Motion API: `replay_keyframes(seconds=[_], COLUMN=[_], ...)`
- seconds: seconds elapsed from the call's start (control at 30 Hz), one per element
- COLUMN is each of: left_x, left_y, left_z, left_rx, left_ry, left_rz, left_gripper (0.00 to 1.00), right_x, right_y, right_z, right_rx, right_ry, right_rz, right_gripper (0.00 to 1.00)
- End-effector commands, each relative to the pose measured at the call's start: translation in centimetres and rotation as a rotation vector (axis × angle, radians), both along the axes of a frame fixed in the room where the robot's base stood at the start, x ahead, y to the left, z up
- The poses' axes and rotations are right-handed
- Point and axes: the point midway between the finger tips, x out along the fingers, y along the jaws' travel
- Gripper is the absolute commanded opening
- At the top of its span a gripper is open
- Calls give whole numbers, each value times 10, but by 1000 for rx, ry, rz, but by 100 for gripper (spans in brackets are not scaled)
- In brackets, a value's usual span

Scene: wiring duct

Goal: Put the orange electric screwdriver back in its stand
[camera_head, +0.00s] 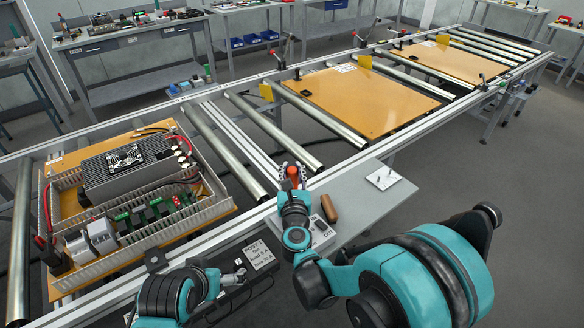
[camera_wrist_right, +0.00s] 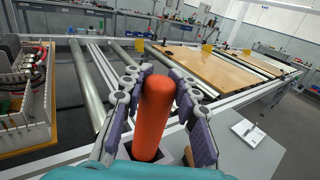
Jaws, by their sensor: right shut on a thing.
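The orange electric screwdriver (camera_wrist_right: 153,118) stands nearly upright between the fingers of my right gripper (camera_wrist_right: 157,95), which is shut on it. In the head view its orange top (camera_head: 292,171) shows above my right gripper (camera_head: 293,184), over the near rail. A dark square-edged part (camera_wrist_right: 127,150) shows around its lower end in the wrist view. I cannot tell whether this is the stand, or whether the screwdriver's tip is inside it. My left gripper (camera_head: 237,277) is low at the front near the label card, its jaws too small to read.
A grey side shelf holds a brown cylinder (camera_head: 329,208) and a white pad (camera_head: 383,178). The wiring-duct panel (camera_head: 221,206) lies left on the roller conveyor. Bare boards (camera_head: 365,100) lie further right. A label card (camera_head: 258,254) is at the front.

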Motion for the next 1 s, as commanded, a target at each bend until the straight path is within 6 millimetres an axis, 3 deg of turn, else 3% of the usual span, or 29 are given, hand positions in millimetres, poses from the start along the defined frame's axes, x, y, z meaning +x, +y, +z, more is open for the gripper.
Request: replay_keyframes(seconds=[0.23, 0.27, 0.37, 0.73, 0.87, 1.0], left_x=[0, 0, 0, 0, 0, 0], left_y=[0, 0, 0, 0, 0, 0], left_z=[0, 0, 0, 0, 0, 0], left_rx=[0, 0, 0, 0, 0, 0], left_ry=[0, 0, 0, 0, 0, 0], left_rz=[0, 0, 0, 0, 0, 0], left_gripper=[100, 100, 100, 100, 100, 100], right_x=[0, 0, 0, -5, -23, -55], right_y=[0, 0, 0, 0, 0, -1], right_z=[0, 0, 0, -1, 0, 0], right_rx=[0, 0, 0, 0, 0, 0], right_ry=[0, 0, 0, 0, 0, 0], right_rz=[0, 0, 0, 1, 2, 3], right_gripper=[0, 30, 54, 54, 54, 54])
